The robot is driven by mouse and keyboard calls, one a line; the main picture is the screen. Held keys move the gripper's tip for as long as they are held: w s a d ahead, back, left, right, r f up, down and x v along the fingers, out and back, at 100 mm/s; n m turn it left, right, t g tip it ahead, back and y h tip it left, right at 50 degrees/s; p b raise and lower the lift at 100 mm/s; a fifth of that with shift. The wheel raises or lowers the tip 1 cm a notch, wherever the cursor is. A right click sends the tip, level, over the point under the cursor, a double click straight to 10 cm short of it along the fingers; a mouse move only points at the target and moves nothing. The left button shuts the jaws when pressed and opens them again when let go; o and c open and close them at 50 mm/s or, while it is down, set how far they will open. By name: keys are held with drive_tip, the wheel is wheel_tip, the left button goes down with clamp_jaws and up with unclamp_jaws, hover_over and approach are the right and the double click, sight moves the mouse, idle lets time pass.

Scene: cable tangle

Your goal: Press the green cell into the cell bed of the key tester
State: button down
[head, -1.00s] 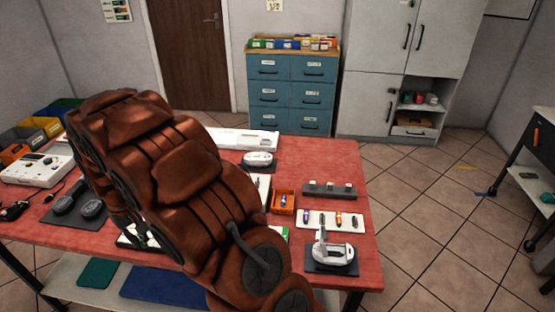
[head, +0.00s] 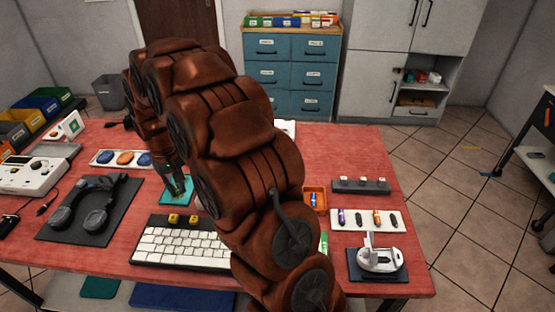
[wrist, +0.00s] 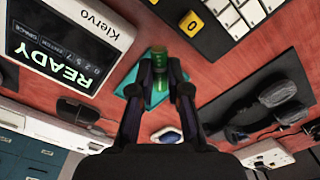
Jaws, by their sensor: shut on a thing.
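My gripper (wrist: 161,80) is shut on the green cell (wrist: 160,58), a small cylinder held between the two fingertips. Both are over a teal pad (wrist: 128,86) in the wrist view. In the head view my gripper (head: 177,186) is over the same teal pad (head: 185,198), left of my arm. I cannot tell whether the cell touches the pad. A white device with a display (wrist: 62,50) reading READY and the name Kiervo stands left in the wrist view; it may be the key tester. I cannot make out a cell bed. My arm hides much of the table's middle.
A white keyboard (head: 180,247) with two yellow keycaps (head: 182,218) lies in front of the pad. A headset (head: 95,203) on a dark mat lies left. Behind is a white tray with coloured ovals (head: 124,158). An orange box (head: 316,198) and a white charger (head: 380,259) stand right.

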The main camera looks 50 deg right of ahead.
drive_tip(key=s+d+m+b, duration=0.1)
drive_tip(key=s+d, duration=0.1)
drive_tip(key=d, duration=0.3)
drive_tip(key=s+d+r+m+b, duration=0.1)
drive_tip(key=s+d+m, duration=0.1)
drive_tip(key=d, duration=0.3)
drive_tip(key=s+d+r+m+b, duration=0.1)
drive_tip(key=s+d, duration=0.1)
drive_tip(key=d, duration=0.3)
drive_tip(key=shift+s+m+b, duration=0.3)
drive_tip(key=shift+b, duration=0.1)
drive_tip(key=s+d+m+b, duration=0.1)
drive_tip(key=s+d, duration=0.2)
drive_tip(key=s+d+m, duration=0.1)
drive_tip(key=s+d, duration=0.2)
drive_tip(key=d, duration=0.1)
drive_tip(key=s+d+m+b, duration=0.1)
drive_tip(key=s+d, duration=0.2)
drive_tip(key=shift+s+d+r+m+b, duration=0.3)
drive_tip(key=shift+s+m+b, duration=0.05)
drive_tip(key=shift+s+m, duration=0.05)
drive_tip(key=shift+s+d, duration=0.1)
drive_tip(key=shift+f+b, duration=0.45)
drive_tip(key=shift+f, duration=1.7)
drive_tip(key=shift+f+b, duration=0.65)
drive_tip(key=shift+f, duration=0.15)
drive_tip(key=shift+b, duration=0.5)
drive_tip(key=shift+f+b, duration=0.35)
drive_tip(key=shift+f, duration=0.15)
